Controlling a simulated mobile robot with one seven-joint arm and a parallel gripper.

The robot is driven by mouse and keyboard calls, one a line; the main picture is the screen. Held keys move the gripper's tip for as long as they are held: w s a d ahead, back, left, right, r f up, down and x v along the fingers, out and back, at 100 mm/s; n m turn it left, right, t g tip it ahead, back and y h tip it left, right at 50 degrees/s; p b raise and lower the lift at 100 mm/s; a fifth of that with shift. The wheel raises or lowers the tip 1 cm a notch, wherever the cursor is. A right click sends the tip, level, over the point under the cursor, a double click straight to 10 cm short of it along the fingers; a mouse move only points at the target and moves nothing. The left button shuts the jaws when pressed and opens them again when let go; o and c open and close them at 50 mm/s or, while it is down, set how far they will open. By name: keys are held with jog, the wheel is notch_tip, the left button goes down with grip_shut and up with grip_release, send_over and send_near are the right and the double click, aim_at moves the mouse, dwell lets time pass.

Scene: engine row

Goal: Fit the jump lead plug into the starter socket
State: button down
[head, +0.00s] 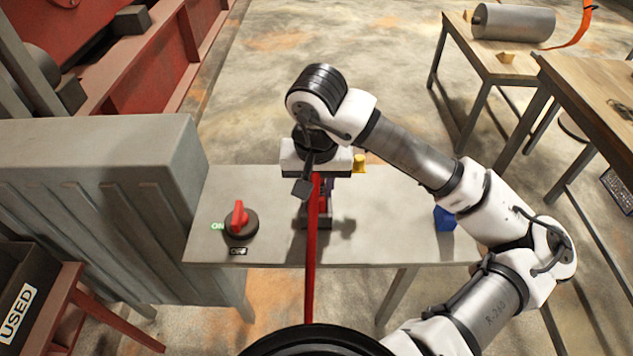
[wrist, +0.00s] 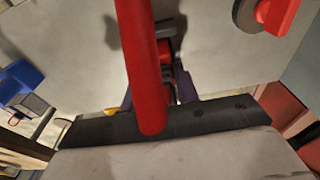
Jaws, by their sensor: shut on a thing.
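My gripper (head: 322,188) is over the middle of the grey bench, pointing down, with its fingers partly hidden by the red cable. It is shut on the jump lead plug, which is mostly hidden behind the cable. The red jump lead (head: 312,260) runs from the gripper down past the bench's front edge. In the wrist view the lead (wrist: 138,60) crosses in front of the fingers (wrist: 160,88). A dark fitting (head: 316,222) stands on the bench below the gripper, apparently the starter socket. I cannot tell whether the plug touches it.
A red rotary switch (head: 239,217) with ON and OFF labels is on the bench (head: 385,240) at left. A blue block (head: 444,218) sits at right, a yellow piece (head: 359,163) at the back edge. A ribbed grey cabinet (head: 100,190) borders the bench's left side.

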jog(key=shift+f+b, duration=0.15)
jog(key=shift+b, duration=0.15)
jog(key=c, duration=1.1)
grip_release()
jog(key=shift+o, duration=0.2)
jog(key=r, duration=0.4)
jog(key=s+r, duration=0.1)
jog(key=r, duration=0.7)
jog(key=shift+s+r+b, duration=0.15)
jog(key=shift+s+b, duration=0.1)
jog(key=shift+b, duration=0.15)
